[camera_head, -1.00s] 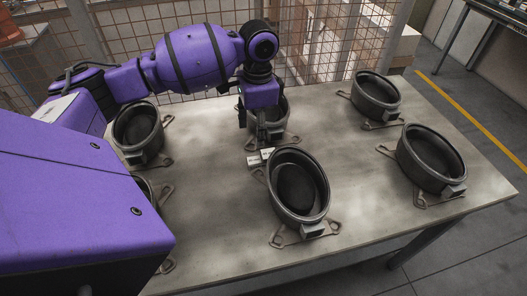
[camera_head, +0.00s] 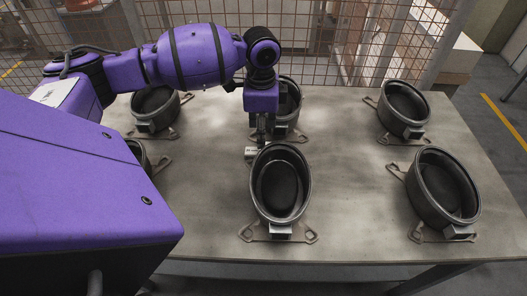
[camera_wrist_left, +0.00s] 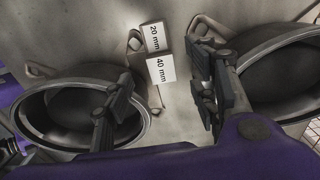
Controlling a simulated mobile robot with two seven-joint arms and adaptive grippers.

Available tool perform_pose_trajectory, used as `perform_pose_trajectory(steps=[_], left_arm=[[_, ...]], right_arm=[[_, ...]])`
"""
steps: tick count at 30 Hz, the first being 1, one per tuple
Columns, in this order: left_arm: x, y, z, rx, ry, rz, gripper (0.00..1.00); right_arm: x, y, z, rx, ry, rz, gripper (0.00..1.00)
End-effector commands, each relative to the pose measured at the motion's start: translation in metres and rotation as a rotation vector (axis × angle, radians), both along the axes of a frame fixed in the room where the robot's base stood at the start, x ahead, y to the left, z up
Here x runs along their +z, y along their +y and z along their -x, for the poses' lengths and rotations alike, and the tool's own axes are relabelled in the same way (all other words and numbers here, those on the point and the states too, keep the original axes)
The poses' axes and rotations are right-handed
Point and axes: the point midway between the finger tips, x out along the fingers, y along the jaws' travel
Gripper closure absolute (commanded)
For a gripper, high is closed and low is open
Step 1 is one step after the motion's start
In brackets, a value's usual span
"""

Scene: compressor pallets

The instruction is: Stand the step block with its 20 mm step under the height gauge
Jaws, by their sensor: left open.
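The step block (camera_head: 251,153) is a small pale block standing on the table behind the front-middle compressor housing. In the left wrist view the step block (camera_wrist_left: 160,68) shows two white faces, marked "20 mm" and "40 mm". My left gripper (camera_head: 262,132) points down just beside the block in the head view. In the left wrist view my left gripper (camera_wrist_left: 160,98) has its two fingers wide apart with nothing between the pads. The block shows beyond the fingertips, apart from them. My right gripper is not in view. I see no height gauge.
Dark round housings on flat brackets stand around on the table (camera_head: 350,190): front middle (camera_head: 279,182), front right (camera_head: 442,185), back right (camera_head: 405,105), back middle (camera_head: 288,105) and back left (camera_head: 154,108). A mesh fence (camera_head: 340,40) stands behind. Bare tabletop lies between the middle and right housings.

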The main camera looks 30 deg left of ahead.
Motion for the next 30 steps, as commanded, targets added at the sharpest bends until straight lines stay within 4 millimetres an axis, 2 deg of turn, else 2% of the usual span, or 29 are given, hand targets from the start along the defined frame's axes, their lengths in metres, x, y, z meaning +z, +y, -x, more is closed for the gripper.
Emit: perform_pose_trajectory(steps=[3,10,16,24,30], left_arm=[[-0.016,0.0,0.002,-0.001,0.006,-0.001,0.47],[-0.036,-0.002,0.001,-0.001,0.005,0.0,0.47],[-0.067,-0.003,0.0,0.0,0.004,0.0,0.47],[-0.072,-0.002,-0.001,-0.001,0.001,-0.001,0.47],[-0.072,-0.003,-0.001,-0.001,0.001,-0.002,0.73]], right_arm=[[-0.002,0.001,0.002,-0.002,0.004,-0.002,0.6],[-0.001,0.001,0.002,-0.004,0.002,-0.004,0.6],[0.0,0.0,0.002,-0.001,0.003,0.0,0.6],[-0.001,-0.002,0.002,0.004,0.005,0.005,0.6],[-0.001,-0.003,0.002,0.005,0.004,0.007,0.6]])
